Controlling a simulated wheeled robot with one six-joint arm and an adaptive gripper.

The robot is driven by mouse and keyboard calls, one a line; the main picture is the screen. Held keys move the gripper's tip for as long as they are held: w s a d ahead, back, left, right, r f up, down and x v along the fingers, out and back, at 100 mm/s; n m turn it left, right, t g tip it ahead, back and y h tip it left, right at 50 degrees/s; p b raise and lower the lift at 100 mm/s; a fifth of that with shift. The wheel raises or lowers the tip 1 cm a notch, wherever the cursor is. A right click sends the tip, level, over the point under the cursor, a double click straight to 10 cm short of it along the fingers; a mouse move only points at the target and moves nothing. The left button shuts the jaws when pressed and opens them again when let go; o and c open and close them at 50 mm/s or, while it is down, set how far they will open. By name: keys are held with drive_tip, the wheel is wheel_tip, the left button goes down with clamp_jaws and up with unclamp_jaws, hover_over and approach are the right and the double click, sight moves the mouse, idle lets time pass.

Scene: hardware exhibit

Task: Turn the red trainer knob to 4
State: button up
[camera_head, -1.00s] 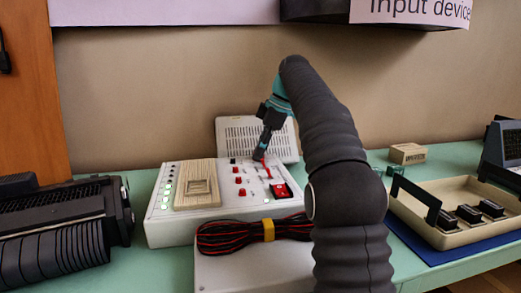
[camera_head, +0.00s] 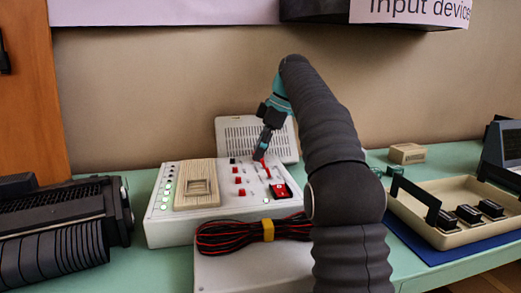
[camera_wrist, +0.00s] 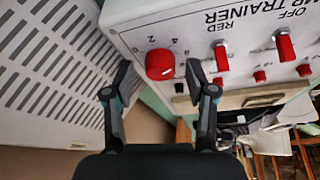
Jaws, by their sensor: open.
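The red knob (camera_wrist: 160,64) sits on the white trainer panel in the wrist view, near the panel's corner. A white pointer mark on it faces the lower right of the picture. Printed numerals stand around it; a 2 and a 4 read above it, the others are hard to make out. My gripper (camera_wrist: 158,78) is open, with one finger to each side of the knob and a visible gap on both sides. In the head view my gripper (camera_head: 260,154) reaches down to the far part of the trainer (camera_head: 159,222), and I cannot clearly make out the knob there.
Red toggle switches (camera_wrist: 285,46) and (camera_wrist: 221,57) stand close to the right of the knob. A slotted white panel (camera_wrist: 50,75) rises close on the left. A red-black cable bundle (camera_head: 250,232) lies before the trainer. A beige tray (camera_head: 450,238) is at right.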

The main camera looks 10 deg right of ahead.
drive_tip(key=shift+v, duration=1.45)
drive_tip(key=s+d, duration=0.3)
drive_tip(key=d, duration=0.8)
drive_tip(key=shift+d, duration=0.3)
drive_tip(key=shift+f, duration=0.1)
